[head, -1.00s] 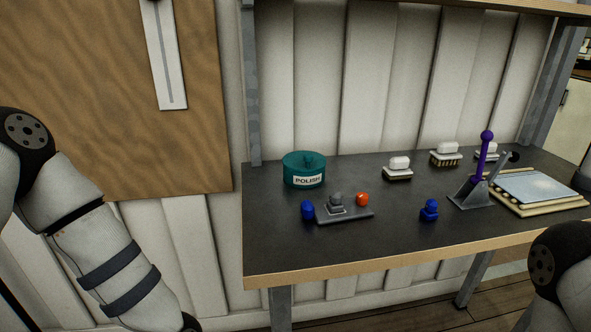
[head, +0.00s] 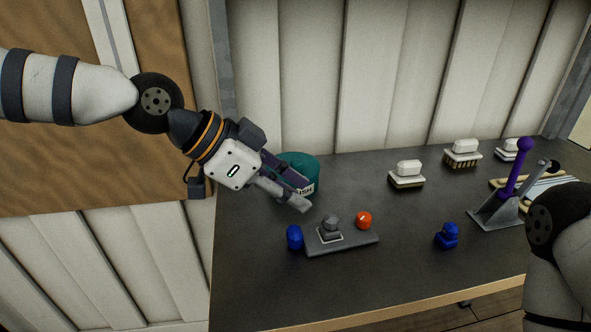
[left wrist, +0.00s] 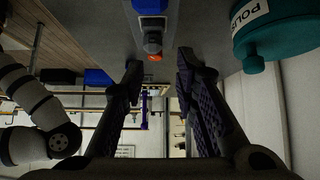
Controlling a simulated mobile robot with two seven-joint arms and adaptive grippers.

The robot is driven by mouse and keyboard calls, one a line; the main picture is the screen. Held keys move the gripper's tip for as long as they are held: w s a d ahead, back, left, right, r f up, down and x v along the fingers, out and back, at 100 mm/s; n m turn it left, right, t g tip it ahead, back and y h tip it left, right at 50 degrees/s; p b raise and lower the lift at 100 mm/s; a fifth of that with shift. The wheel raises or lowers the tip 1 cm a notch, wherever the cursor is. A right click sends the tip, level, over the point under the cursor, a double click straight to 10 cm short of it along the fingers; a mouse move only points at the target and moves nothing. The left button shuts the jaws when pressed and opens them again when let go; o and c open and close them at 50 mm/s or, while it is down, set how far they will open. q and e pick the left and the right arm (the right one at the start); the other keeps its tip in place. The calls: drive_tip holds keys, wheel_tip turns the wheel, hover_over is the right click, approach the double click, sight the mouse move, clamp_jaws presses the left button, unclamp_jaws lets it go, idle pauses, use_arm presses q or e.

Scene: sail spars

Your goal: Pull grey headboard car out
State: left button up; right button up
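A small grey car (head: 331,226) sits upright on a short dark grey track (head: 350,242) on the dark bench. A blue knob (head: 294,237) stands at the track's left end and an orange knob (head: 364,220) near its right end. My left gripper (head: 303,196) is above the bench, just behind and left of the grey car and in front of the polish tin. Its fingers are apart with nothing between them. In the left wrist view the grey car (left wrist: 152,41) shows beyond the fingertips, not touched. My right gripper is out of view; only part of that arm shows.
A teal polish tin (head: 303,166) is partly hidden behind my left gripper. A blue block (head: 447,236), a purple-handled lever (head: 518,170) and several white-topped brushes (head: 407,174) stand to the right. The bench front (head: 300,290) is clear.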

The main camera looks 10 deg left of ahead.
sight(326, 216)
use_arm(q)
drive_tip(key=shift+d+f, duration=0.25)
drive_tip(key=shift+f, duration=0.15)
drive_tip(key=b+x, duration=0.1)
drive_tip(key=x, duration=0.1)
drive_tip(key=b+x, duration=0.1)
drive_tip(key=x, duration=0.2)
drive_tip(key=b+x, duration=0.1)
drive_tip(key=x, duration=0.1)
drive_tip(key=shift+s+d+f, duration=0.1)
drive_tip(key=shift+s+f, duration=0.2)
drive_tip(key=shift+s, duration=0.1)
drive_tip(key=shift+r, duration=0.45)
clamp_jaws()
drive_tip(key=shift+r+p, duration=0.5)
drive_tip(key=shift+r, duration=0.1)
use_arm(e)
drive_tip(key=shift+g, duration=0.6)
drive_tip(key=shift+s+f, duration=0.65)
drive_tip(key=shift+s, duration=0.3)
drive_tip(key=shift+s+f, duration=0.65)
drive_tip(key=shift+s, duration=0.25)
use_arm(q)
drive_tip(key=shift+r+p, duration=0.55)
drive_tip(key=shift+r, duration=1.3)
drive_tip(key=shift+f, duration=0.15)
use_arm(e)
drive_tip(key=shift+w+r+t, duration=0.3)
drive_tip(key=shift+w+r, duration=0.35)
